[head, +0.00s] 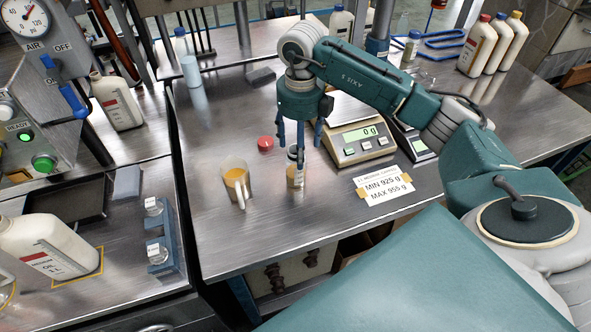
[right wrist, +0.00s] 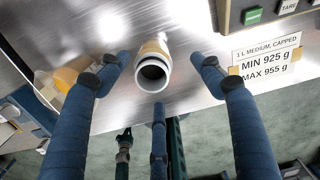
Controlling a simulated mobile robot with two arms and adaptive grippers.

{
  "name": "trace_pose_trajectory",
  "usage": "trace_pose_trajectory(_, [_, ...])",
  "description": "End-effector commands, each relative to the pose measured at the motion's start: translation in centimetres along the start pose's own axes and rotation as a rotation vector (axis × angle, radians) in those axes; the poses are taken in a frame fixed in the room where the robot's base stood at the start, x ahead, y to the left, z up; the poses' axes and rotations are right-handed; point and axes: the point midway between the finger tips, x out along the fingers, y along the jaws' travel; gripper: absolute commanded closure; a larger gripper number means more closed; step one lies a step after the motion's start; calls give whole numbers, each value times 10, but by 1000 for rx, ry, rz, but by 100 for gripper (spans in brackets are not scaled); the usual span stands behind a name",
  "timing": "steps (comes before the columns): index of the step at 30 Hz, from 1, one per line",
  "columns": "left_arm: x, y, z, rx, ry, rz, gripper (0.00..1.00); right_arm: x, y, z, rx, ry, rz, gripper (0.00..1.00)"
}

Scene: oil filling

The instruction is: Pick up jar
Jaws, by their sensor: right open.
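The open jar (head: 296,177) stands upright on the steel table, with a white neck and amber contents or label low on its side. My right gripper (head: 299,146) points down over it, with its fingers spread apart. In the right wrist view the jar's round open mouth (right wrist: 153,70) lies between the spread blue fingertips (right wrist: 155,75), and I see no finger closed on it. Part of the jar is hidden behind a finger in the head view. My left gripper is not in view.
A clear pitcher of amber oil (head: 236,182) stands just left of the jar. A red cap (head: 265,143) lies behind it. A scale reading 0 g (head: 361,141) and a weight-limit card (head: 384,187) are to the right. Bare table lies in front of the jar.

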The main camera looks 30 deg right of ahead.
Motion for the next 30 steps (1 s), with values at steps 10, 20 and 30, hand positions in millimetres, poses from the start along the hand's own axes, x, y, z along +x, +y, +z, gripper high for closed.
trace_pose_trajectory(10, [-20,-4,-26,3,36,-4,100,42,8,2,1,3,1,34])
trace_pose_trajectory(20, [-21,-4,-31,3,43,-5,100,54,8,3,-1,-2,0,34])
trace_pose_trajectory(30, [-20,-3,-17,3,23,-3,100,54,8,3,-1,-1,0,96])
